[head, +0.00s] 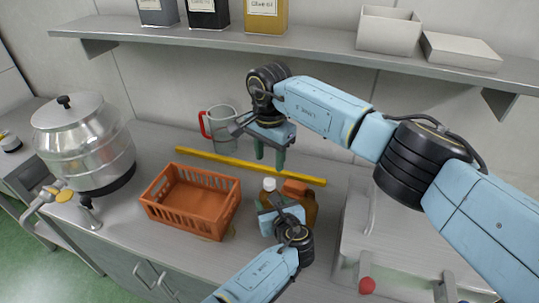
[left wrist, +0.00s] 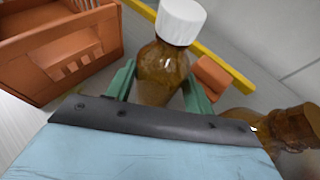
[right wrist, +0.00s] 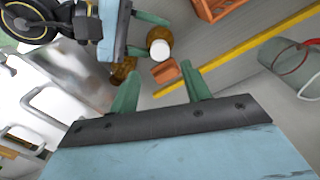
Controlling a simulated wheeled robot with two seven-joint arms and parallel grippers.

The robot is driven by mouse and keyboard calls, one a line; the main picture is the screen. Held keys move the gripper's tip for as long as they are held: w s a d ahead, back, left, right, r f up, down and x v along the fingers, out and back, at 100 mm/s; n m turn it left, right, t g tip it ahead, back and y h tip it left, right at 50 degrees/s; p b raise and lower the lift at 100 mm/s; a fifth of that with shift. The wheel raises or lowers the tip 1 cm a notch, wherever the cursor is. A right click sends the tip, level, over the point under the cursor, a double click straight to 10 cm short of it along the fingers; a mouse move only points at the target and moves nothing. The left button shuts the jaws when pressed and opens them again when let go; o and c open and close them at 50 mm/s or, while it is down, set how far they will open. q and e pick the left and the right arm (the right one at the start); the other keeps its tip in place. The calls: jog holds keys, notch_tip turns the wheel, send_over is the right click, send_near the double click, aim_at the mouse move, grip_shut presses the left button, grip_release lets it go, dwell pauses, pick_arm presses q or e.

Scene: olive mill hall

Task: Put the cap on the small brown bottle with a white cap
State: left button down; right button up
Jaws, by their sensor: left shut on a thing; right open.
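The small brown bottle (left wrist: 162,72) stands upright between the fingers of my left gripper (left wrist: 158,90), which is shut on it. The white cap (left wrist: 181,21) sits on top of its neck; I cannot tell whether it is screwed tight. In the head view the white cap (head: 269,184) shows just above my left gripper (head: 277,208). My right gripper (head: 270,157) is open and empty, above the counter behind the bottle, fingers pointing down. In the right wrist view the white cap (right wrist: 160,49) lies beyond the open fingers, clear of them.
A larger brown bottle (left wrist: 287,128) stands right of the held one, by an orange-brown block (left wrist: 211,76). An orange crate (head: 178,214) stands left. A yellow strip (head: 240,165) and a red-handled jug (head: 222,128) lie behind. A shelf (head: 300,42) runs above.

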aim_at(269, 182)
jog(key=shift+f, duration=0.1)
jog(key=shift+f, duration=3.95)
jog(key=shift+c, duration=0.2)
